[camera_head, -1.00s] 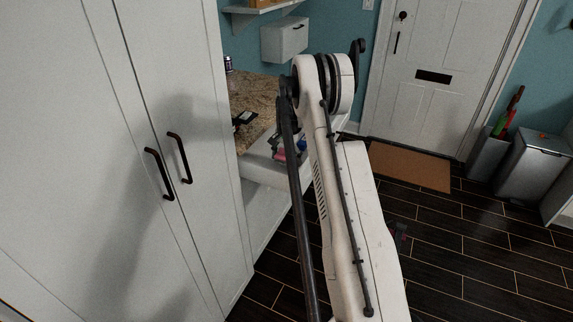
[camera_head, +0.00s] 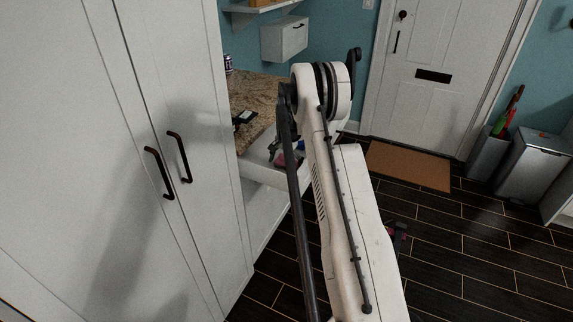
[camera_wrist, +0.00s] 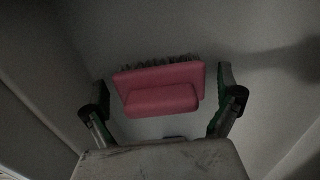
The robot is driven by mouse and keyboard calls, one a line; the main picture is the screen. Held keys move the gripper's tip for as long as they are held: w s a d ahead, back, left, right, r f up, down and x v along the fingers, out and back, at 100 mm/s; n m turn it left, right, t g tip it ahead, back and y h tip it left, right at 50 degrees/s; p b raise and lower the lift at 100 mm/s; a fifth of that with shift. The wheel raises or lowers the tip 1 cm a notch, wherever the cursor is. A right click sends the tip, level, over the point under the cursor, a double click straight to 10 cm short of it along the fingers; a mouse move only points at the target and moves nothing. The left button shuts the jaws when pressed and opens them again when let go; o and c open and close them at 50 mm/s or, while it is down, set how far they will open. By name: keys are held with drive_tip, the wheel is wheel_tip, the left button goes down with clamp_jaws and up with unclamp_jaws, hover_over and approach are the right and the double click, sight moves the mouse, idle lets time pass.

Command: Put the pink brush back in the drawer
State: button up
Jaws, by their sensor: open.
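The pink brush (camera_wrist: 160,88) with dark bristles lies on a pale surface between pale walls in the wrist view, apparently inside the open white drawer. My gripper (camera_wrist: 164,84) is open, with one green-and-black finger on each side of the brush and a gap at each side. In the head view the white drawer (camera_head: 262,172) stands out below the counter. A bit of pink (camera_head: 282,161) shows there beside dark gripper parts; my arm hides the rest. A bluish thing is partly hidden below the brush in the wrist view.
The tall white cabinet (camera_head: 130,100) stands close at the left. The granite counter (camera_head: 255,95) holds a dark object (camera_head: 243,119). A brown mat (camera_head: 410,166) lies before the white door. A dark red object (camera_head: 398,232) is on the floor beside my arm.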

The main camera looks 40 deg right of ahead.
sight(287, 156)
wheel_tip(287, 156, up, 12)
drive_tip(key=shift+b, duration=0.3)
drive_tip(key=s+a+r+n+t+h, duration=0.1)
drive_tip(key=s+a+r+n, duration=0.15)
drive_tip(key=a+r, duration=0.75)
drive_tip(key=s+a+r+n+t, duration=0.1)
drive_tip(key=s+a+r+n, duration=0.15)
drive_tip(key=a+r, duration=0.75)
drive_tip(key=s+a+r+n+t, duration=0.25)
drive_tip(key=s+a+r, duration=0.35)
drive_tip(key=s+a, duration=0.65)
drive_tip(key=s+a+f+n+t, duration=0.1)
drive_tip(key=s+a+f+n, duration=0.1)
drive_tip(key=s+a, duration=0.3)
drive_tip(key=s+a+f+n+t+y, duration=0.1)
drive_tip(key=s+a+n, duration=0.3)
drive_tip(key=s, duration=0.8)
drive_tip(key=shift+s+a+f+t, duration=0.15)
drive_tip(key=shift+a+f+t, duration=0.2)
drive_tip(key=shift+a+f, duration=0.6)
drive_tip(key=shift+a+r, duration=0.2)
drive_tip(key=shift+a, duration=0.05)
